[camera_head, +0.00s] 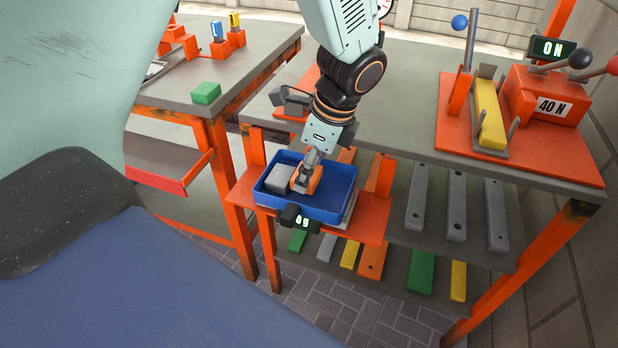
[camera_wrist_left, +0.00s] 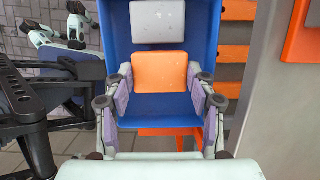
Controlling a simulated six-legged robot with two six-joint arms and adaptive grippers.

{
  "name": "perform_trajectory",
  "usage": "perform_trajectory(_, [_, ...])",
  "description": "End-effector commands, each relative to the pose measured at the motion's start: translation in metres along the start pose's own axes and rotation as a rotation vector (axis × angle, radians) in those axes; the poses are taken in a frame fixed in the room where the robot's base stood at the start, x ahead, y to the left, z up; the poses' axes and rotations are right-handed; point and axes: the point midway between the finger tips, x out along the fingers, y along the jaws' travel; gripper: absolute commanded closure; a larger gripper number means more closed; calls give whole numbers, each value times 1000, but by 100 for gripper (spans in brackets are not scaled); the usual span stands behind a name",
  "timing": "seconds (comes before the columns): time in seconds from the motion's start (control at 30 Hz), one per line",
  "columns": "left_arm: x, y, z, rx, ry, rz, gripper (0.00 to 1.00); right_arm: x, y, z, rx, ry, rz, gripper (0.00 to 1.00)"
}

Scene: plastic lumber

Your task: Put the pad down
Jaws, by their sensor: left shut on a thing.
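My left gripper (camera_head: 313,164) reaches down into a blue tray (camera_head: 331,213). It is shut on an orange pad (camera_head: 307,181), with one finger at each side. In the left wrist view the fingers (camera_wrist_left: 161,88) hold the orange pad (camera_wrist_left: 160,71) inside the blue tray (camera_wrist_left: 203,30). A light grey pad (camera_head: 279,178) lies in the tray beside the orange one; it also shows in the left wrist view (camera_wrist_left: 157,21). Whether the orange pad touches the tray floor cannot be told. My right gripper is not in view.
The tray stands on an orange shelf (camera_head: 374,229) with a small display (camera_head: 299,217) in front. A grey bench (camera_head: 415,100) behind carries an orange press (camera_head: 540,105) with a yellow bar. A green block (camera_head: 206,93) sits on the left bench. Coloured planks lie on the lower shelf.

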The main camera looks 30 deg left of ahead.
Motion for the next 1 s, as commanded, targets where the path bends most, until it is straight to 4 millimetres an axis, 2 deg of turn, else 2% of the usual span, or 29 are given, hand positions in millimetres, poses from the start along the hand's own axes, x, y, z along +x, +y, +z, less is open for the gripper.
perform_trajectory(0.03, [11, 1, -3, 0, 0, 2, 81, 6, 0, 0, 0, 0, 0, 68])
perform_trajectory(0.1, [17, 1, -4, -1, 0, 2, 81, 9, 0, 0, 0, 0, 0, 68])
perform_trajectory(0.53, [20, 1, -5, 0, 0, 0, 81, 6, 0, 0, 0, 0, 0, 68])
perform_trajectory(0.57, [20, 1, -5, 0, 0, 0, 42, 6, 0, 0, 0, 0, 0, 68])
perform_trajectory(0.8, [20, 1, -5, -1, 0, 0, 22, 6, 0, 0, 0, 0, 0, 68])
perform_trajectory(1.0, [20, 1, -5, -1, 0, 0, 22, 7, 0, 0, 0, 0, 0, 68])
